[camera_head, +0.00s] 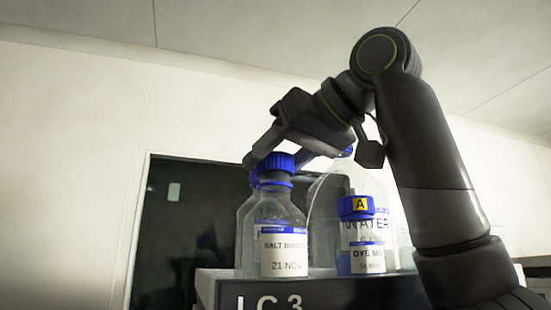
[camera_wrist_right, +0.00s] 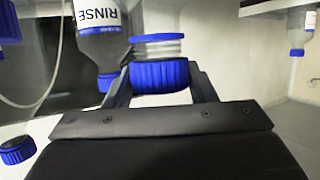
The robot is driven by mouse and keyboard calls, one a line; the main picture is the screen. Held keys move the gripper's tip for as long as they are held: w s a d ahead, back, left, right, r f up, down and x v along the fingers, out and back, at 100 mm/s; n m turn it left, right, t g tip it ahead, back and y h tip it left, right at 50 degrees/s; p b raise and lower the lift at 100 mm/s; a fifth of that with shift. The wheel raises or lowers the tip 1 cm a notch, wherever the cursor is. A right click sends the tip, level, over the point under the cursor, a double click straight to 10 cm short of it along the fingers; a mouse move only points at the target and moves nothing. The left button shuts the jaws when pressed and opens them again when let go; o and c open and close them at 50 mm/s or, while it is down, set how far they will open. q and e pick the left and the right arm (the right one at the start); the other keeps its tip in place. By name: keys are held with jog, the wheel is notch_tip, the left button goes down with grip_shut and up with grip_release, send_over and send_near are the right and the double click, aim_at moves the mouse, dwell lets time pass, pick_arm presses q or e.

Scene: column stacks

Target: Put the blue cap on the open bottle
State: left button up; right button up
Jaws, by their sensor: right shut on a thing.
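My right gripper (camera_head: 275,158) is shut on a blue cap (camera_head: 280,162), directly above the clear bottle (camera_head: 284,215) labelled as a salt buffer and dated 21 NOV. The upside-down right wrist view shows the cap (camera_wrist_right: 160,77) between the fingers of my right gripper (camera_wrist_right: 160,84). It is in line with the bottle's clear neck (camera_wrist_right: 158,50). A stretch of neck shows between the cap and the blue collar ring (camera_head: 275,183). I cannot tell whether the cap is seated or only resting on the rim. My left gripper is out of view.
A DYE MIX bottle (camera_head: 362,258) with a blue cap marked A stands to the right. A large WATER bottle (camera_head: 384,205) is behind it. A RINSE bottle (camera_wrist_right: 103,45) is close beside the held cap.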

jog(key=shift+f+b, duration=0.4)
jog(key=shift+f, duration=0.1)
dwell(0.6)
jog(key=o, duration=1)
jog(key=shift+s+d, duration=0.1)
jog(key=shift+s, duration=0.05)
jog(key=b+v, duration=0.4)
jog(key=v, duration=1.3)
jog(key=shift+r, duration=0.1)
